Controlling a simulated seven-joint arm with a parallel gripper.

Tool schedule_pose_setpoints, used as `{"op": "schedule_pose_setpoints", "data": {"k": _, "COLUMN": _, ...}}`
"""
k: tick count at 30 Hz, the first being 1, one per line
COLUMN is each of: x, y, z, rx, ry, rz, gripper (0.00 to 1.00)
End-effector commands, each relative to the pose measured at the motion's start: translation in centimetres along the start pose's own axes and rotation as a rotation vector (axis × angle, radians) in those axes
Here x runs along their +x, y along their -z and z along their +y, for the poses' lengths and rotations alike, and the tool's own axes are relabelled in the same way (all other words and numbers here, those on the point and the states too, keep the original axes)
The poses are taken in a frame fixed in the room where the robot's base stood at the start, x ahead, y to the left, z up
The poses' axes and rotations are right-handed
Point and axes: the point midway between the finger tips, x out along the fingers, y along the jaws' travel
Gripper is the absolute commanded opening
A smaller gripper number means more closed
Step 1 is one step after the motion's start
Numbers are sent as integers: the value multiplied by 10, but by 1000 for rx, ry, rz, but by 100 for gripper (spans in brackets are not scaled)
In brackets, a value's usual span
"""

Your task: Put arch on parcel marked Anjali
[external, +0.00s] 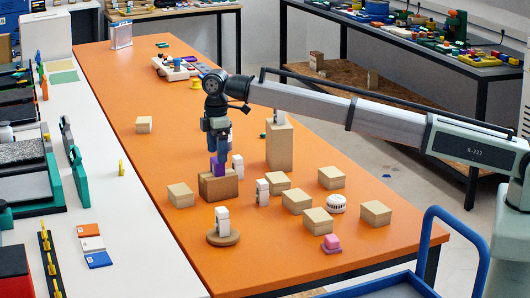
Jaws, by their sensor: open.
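My gripper (219,152) points down over the orange table, its blue fingers open. Directly below it, a small purple block (218,168), possibly the arch, rests on a brown box (218,187). The fingertips are at or just above the block; I cannot tell whether they touch it. A pink piece (332,243) with a narrower top lies near the right front edge; its exact shape is too small to tell. Several tan parcels stand around, including one at left (180,195), one at right (375,213) and one front right (317,221). No name is readable.
A white upright piece (222,221) stands on a round wooden disc at the front. Another white upright (262,192) stands among the parcels. A tall tan block (279,146) stands behind, and a white round item (336,203) at right. The table's left middle is mostly clear.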

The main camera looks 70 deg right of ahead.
Motion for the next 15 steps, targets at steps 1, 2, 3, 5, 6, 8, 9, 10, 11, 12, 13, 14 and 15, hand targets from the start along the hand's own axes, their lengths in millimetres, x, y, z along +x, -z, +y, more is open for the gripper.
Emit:
{"op": "schedule_pose_setpoints", "data": {"k": 1, "x": -11, "y": 1, "z": 1, "rx": 0, "ry": -1, "rz": 1, "gripper": 85}}
{"op": "schedule_pose_setpoints", "data": {"k": 2, "x": -17, "y": 1, "z": 1, "rx": 0, "ry": -1, "rz": 2, "gripper": 85}}
{"op": "schedule_pose_setpoints", "data": {"k": 3, "x": -25, "y": 1, "z": 1, "rx": 0, "ry": -1, "rz": 2, "gripper": 85}}
{"op": "schedule_pose_setpoints", "data": {"k": 5, "x": -36, "y": 1, "z": 1, "rx": 0, "ry": -1, "rz": 1, "gripper": 85}}
{"op": "schedule_pose_setpoints", "data": {"k": 6, "x": -42, "y": 1, "z": 1, "rx": 0, "ry": -1, "rz": 1, "gripper": 85}}
{"op": "schedule_pose_setpoints", "data": {"k": 8, "x": -52, "y": 1, "z": 1, "rx": 0, "ry": -1, "rz": 2, "gripper": 85}}
{"op": "schedule_pose_setpoints", "data": {"k": 9, "x": -58, "y": 1, "z": 1, "rx": 0, "ry": -1, "rz": 1, "gripper": 85}}
{"op": "schedule_pose_setpoints", "data": {"k": 10, "x": -62, "y": 1, "z": 0, "rx": 0, "ry": -1, "rz": 1, "gripper": 85}}
{"op": "schedule_pose_setpoints", "data": {"k": 11, "x": -66, "y": 1, "z": 0, "rx": 0, "ry": 0, "rz": 1, "gripper": 85}}
{"op": "schedule_pose_setpoints", "data": {"k": 12, "x": -69, "y": 1, "z": 0, "rx": 0, "ry": 0, "rz": 0, "gripper": 85}}
{"op": "schedule_pose_setpoints", "data": {"k": 13, "x": -72, "y": 1, "z": 0, "rx": 0, "ry": 0, "rz": 0, "gripper": 85}}
{"op": "schedule_pose_setpoints", "data": {"k": 14, "x": -74, "y": 1, "z": 0, "rx": 0, "ry": 0, "rz": 0, "gripper": 85}}
{"op": "schedule_pose_setpoints", "data": {"k": 15, "x": -77, "y": 0, "z": 0, "rx": 0, "ry": 0, "rz": 1, "gripper": 85}}
